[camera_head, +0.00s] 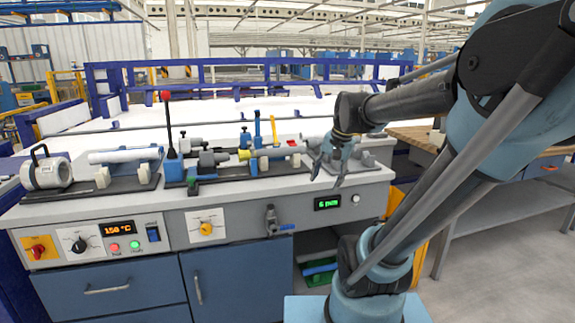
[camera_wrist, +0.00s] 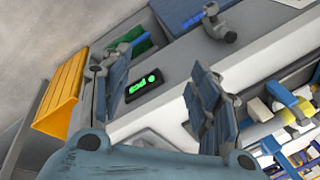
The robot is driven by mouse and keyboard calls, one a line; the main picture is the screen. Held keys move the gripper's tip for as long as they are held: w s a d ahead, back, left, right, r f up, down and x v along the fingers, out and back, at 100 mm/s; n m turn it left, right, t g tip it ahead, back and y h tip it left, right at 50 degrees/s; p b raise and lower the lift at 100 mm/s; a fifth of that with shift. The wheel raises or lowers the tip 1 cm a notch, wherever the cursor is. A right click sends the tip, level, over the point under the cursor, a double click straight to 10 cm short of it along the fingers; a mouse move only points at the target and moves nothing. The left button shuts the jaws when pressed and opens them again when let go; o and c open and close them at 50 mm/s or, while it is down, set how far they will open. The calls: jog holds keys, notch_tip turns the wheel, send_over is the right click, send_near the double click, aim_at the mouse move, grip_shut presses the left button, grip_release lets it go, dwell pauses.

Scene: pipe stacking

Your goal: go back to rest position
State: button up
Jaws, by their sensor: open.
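My gripper (camera_head: 329,172) is open and empty in the head view. It hangs in the air in front of the right part of the workbench (camera_head: 289,217), with its fingers pointing down. In the wrist view its two fingers (camera_wrist: 155,95) stand apart with nothing between them. Behind the gap I see the bench front with a green-lit display (camera_wrist: 145,87). My arm reaches in from the right of the head view.
A row of pipe fixtures (camera_head: 205,160) with a red-knobbed lever (camera_head: 167,120) covers the bench top. A grey valve (camera_head: 272,220) sticks out from the bench front, and shows in the wrist view (camera_wrist: 221,24). A wooden-topped table (camera_head: 410,137) stands behind my arm.

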jog(key=s+d+f+n+h, duration=0.1)
jog(key=s+d+f+n, duration=0.1)
jog(key=s+f, duration=0.4)
jog(key=s+d+f+n+h, duration=0.1)
jog(key=s+d+f+n, duration=0.2)
jog(key=s+f, duration=0.3)
jog(key=shift+s+d+f+n, duration=0.35)
jog(key=shift+s+d, duration=0.3)
jog(key=shift+s, duration=0.4)
jog(key=shift+w+f, duration=0.2)
jog(key=shift+w, duration=0.3)
jog(key=shift+c, duration=0.5)
